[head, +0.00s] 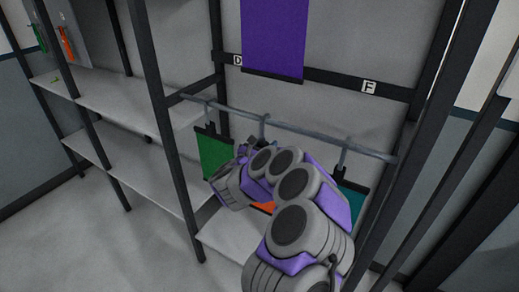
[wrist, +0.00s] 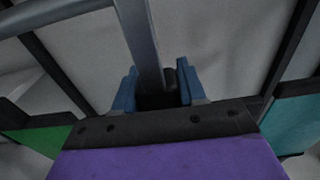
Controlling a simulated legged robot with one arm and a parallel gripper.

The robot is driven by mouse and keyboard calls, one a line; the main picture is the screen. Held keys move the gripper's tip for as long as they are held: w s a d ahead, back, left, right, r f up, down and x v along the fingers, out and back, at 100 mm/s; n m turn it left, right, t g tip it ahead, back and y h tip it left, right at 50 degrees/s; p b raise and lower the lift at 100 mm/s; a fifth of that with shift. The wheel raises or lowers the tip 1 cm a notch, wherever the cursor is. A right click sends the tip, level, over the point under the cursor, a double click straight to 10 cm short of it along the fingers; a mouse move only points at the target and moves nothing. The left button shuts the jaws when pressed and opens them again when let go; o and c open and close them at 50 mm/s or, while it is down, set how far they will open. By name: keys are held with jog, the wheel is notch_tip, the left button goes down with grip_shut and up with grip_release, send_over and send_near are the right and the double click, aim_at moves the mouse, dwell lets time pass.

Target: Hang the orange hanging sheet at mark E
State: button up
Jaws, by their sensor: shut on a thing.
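The orange hanging sheet (head: 264,207) shows as a small patch behind my arm in the head view, below the grey rail. Most of it is hidden. My gripper (wrist: 156,92) has its blue fingers closed around a dark piece at the foot of a grey hook strip (wrist: 143,40). In the head view the gripper is mostly hidden by my arm, near the middle hook (head: 263,128). Letter plate D (head: 238,60) is on the dark crossbar. Another plate (head: 368,87) to its right looks like F, though E cannot be ruled out.
A purple sheet (head: 272,38) hangs in front of the crossbar between the plates. A green sheet (head: 214,155) hangs left of my gripper and a teal sheet (head: 350,203) right, both from the rail (head: 300,128). Dark posts stand at both sides. Grey shelves (head: 130,105) are at left.

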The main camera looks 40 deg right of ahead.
jog(key=shift+w+d+f, duration=0.35)
jog(key=shift+w+d, duration=0.05)
jog(key=shift+d, duration=0.3)
jog(key=shift+w+d+f, duration=0.35)
jog(key=shift+d, duration=0.35)
jog(key=o, duration=1.3)
jog(key=shift+d+f, duration=0.1)
jog(key=shift+d, duration=0.15)
